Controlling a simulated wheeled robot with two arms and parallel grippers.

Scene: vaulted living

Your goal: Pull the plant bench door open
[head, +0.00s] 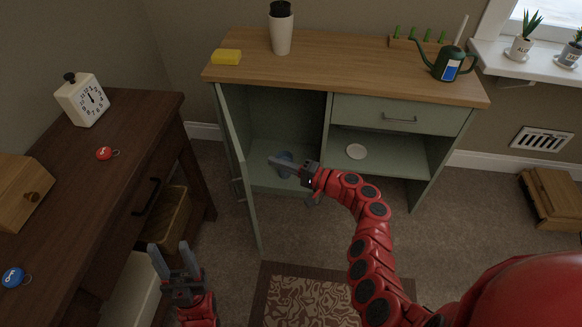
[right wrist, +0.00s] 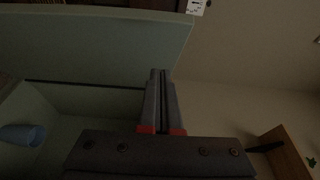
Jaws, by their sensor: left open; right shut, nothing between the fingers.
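The plant bench (head: 300,50) is a green cabinet with a wooden top. Its door (head: 236,165) on the left side stands swung open, with a handle (head: 238,188) on its outer face. My right gripper (head: 272,161) is shut and empty in front of the open compartment, pointing left toward the door's inner side. In the right wrist view its closed fingers (right wrist: 160,80) point at the pale green door panel (right wrist: 95,45); I cannot tell whether they touch it. My left gripper (head: 170,248) is open and empty, low at the left, apart from the door.
A blue cup (head: 285,160) is inside the compartment, partly behind my right gripper. A dark desk (head: 130,130) with a clock (head: 83,99) stands at left. A yellow sponge (head: 226,57), a tumbler (head: 281,28) and a watering can (head: 448,62) stand on the bench top. A patterned rug (head: 310,295) lies in front.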

